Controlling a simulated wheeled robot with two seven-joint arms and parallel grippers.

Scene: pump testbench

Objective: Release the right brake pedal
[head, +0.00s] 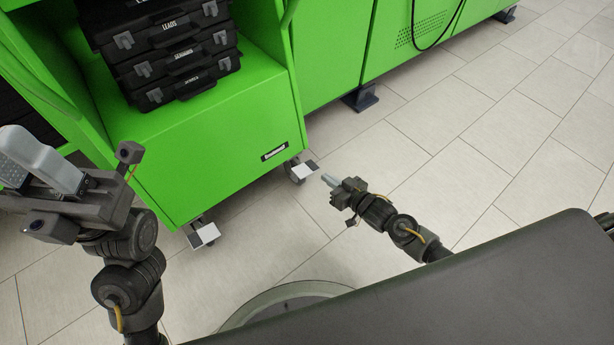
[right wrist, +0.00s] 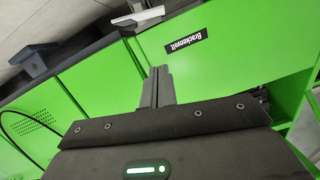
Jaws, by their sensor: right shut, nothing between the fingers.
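The green cart stands on two visible casters, each with a pale brake pedal. The right brake pedal (head: 305,170) sticks out at the cart's lower right corner, and it also shows at the top of the right wrist view (right wrist: 140,18). The left pedal (head: 204,236) is at the nearer corner. My right gripper (head: 327,180) is shut and empty, just right of the right pedal, with a small gap in the picture. Its closed fingers also show in the right wrist view (right wrist: 157,85). I cannot tell the pedal's tilt.
Stacked black cases (head: 165,50) sit on the cart's shelf (head: 190,115). A green bench (head: 330,45) with a dark foot (head: 360,98) stands behind. The tiled floor (head: 480,130) to the right is clear.

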